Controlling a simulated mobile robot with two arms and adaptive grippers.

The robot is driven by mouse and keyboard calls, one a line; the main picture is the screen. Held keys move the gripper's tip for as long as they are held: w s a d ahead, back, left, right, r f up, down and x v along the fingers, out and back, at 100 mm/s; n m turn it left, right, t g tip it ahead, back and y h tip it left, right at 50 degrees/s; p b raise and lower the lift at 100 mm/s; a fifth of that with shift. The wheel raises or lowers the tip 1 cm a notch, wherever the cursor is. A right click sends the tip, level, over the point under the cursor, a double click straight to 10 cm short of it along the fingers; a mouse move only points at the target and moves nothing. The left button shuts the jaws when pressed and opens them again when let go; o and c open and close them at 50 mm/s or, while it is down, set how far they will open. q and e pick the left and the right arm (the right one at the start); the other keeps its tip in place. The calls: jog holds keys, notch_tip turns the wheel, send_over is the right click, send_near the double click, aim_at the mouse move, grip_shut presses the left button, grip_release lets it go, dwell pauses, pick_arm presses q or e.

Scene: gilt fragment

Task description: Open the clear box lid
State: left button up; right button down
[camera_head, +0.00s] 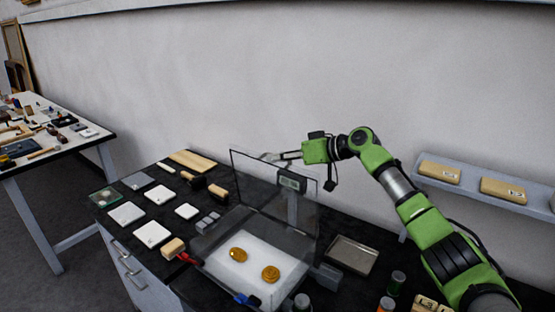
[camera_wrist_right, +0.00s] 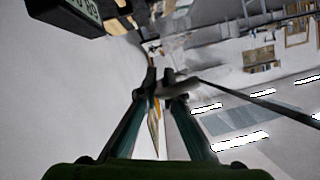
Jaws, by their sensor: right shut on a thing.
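The clear box (camera_head: 205,240) stands on the dark bench, with a white bed inside holding two gold pieces, one on the left (camera_head: 238,254) and one on the right (camera_head: 271,273). Its transparent, dark-edged lid (camera_head: 262,185) is raised and stands steeply up from the box. A small grey display unit (camera_head: 292,181) shows at the lid's upper right. My right gripper (camera_head: 270,157) is at the lid's top edge, shut on it. In the right wrist view the fingers (camera_wrist_right: 165,92) close around a thin dark edge running off to the right. My left gripper is not in view.
White tiles (camera_head: 152,234), small grey blocks (camera_head: 208,222) and dark-and-wood tools (camera_head: 217,191) lie left of the box. A metal tray (camera_head: 352,255) and jars (camera_head: 396,283) are at right. A wall shelf (camera_head: 485,188) holds labelled blocks beside my right arm.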

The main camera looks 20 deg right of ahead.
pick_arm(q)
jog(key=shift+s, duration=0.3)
